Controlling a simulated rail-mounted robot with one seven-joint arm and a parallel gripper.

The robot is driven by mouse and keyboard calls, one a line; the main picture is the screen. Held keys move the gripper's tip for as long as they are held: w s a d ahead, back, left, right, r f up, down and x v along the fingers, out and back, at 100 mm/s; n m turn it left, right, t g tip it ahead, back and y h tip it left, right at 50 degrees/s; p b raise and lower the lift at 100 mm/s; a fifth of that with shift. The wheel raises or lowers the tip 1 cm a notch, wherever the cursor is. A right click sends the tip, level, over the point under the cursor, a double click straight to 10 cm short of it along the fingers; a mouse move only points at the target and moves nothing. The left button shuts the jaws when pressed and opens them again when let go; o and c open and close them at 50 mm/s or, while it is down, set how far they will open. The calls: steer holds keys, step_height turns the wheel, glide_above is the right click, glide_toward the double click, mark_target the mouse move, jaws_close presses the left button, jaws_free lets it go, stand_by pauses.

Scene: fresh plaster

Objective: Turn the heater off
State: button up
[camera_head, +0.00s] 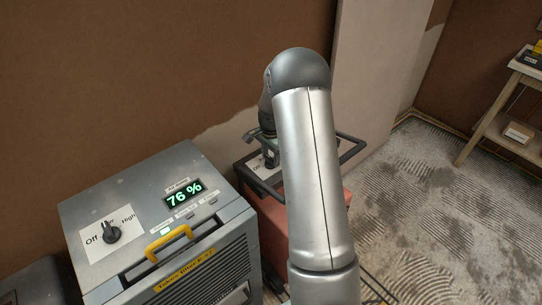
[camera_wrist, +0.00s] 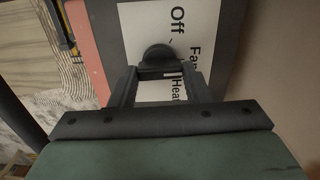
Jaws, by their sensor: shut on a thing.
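The heater is a red box (camera_head: 273,233) with a dark tubular frame, partly hidden behind my arm in the head view. In the wrist view its white label (camera_wrist: 205,22) reads "Off", "Fan" and a partly covered word starting "Hea". A dark round knob (camera_wrist: 158,53) sits on this label. My gripper (camera_wrist: 159,72) is shut on the knob, with both fingers converging at its near side. Which mark the knob points to cannot be told. In the head view my gripper (camera_head: 268,152) is over the heater's top, its fingertips mostly hidden.
A grey machine (camera_head: 140,205) with a "76 %" display, its own Off-to-High knob (camera_head: 111,233) and a yellow handle (camera_head: 168,242) stands close left of the heater. A brown wall is behind. A wooden shelf (camera_head: 515,138) stands far right; patterned floor between is clear.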

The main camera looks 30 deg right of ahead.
mark_target(270, 158)
steer(key=n+b, duration=0.2)
steer(key=n, duration=0.3)
steer(key=shift+f, duration=0.1)
steer(key=n+b, duration=0.1)
steer(key=n, duration=0.5)
steer(key=shift+a+b, duration=0.1)
steer(key=shift+b, duration=0.3)
steer(key=shift+w+n, duration=0.1)
steer(key=shift+n, duration=0.3)
steer(key=o, duration=1)
step_height(270, 158, up, 18)
steer(key=shift+f, duration=0.15)
